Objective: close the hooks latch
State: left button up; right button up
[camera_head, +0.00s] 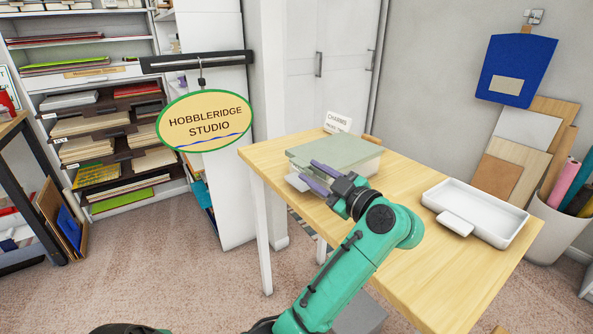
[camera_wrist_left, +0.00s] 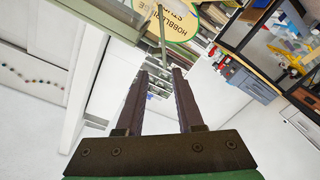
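A box with a flat grey-green lid (camera_head: 335,149) sits on the wooden table (camera_head: 400,262). The lid looks down over a pale body. I cannot make out a hooks latch; the box's near side is partly hidden behind my left gripper. My left gripper (camera_head: 309,169) is at the near side of the box, its purple fingers pointing left. In the left wrist view, the gripper (camera_wrist_left: 160,75) has its fingers apart with nothing gripped between them. A grey-green edge, likely the box (camera_wrist_left: 112,18), shows at upper left there. My right gripper is not in view.
A white tray (camera_head: 478,212) stands at the table's right end. A small sign reading "CHARMS" (camera_head: 338,122) stands behind the box. A yellow oval sign (camera_head: 204,121) hangs left of the table, before shelves. Bare tabletop lies right of the box.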

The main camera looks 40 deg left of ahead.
aim_at(299, 169)
pick_arm(q)
jog(key=x, duration=0.5)
jog(key=f+x, duration=0.1)
jog(key=x, duration=0.1)
jog(key=shift+a+f, duration=0.1)
jog(key=shift+a, duration=0.2)
grip_shut()
dwell(0.9)
